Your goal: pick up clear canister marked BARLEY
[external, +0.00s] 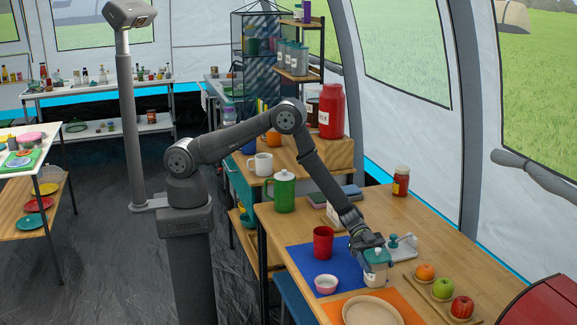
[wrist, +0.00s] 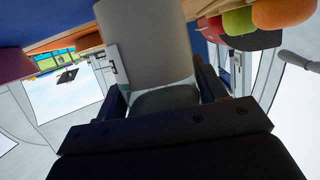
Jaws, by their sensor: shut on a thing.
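The clear canister (external: 376,268) with a pale, whitish filling and a teal-grey lid is at the right edge of the blue mat. My gripper (external: 368,245) reaches down over its top and is shut on it. In the wrist view the canister (wrist: 145,45) fills the middle between my two dark fingers (wrist: 165,92). Its lid faces the palm, and a white label with dark marks shows edge-on at its left side. The label's word is not readable. I cannot tell whether the canister's base touches the table.
A red cup (external: 323,242) and a pink-white bowl (external: 326,284) are to the left. A beige plate (external: 372,312) lies in front. A wooden tray with several fruits (external: 443,288) is at right, and a white dispenser (external: 403,246) stands close behind. Similar canisters (external: 295,57) stand on the shelf.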

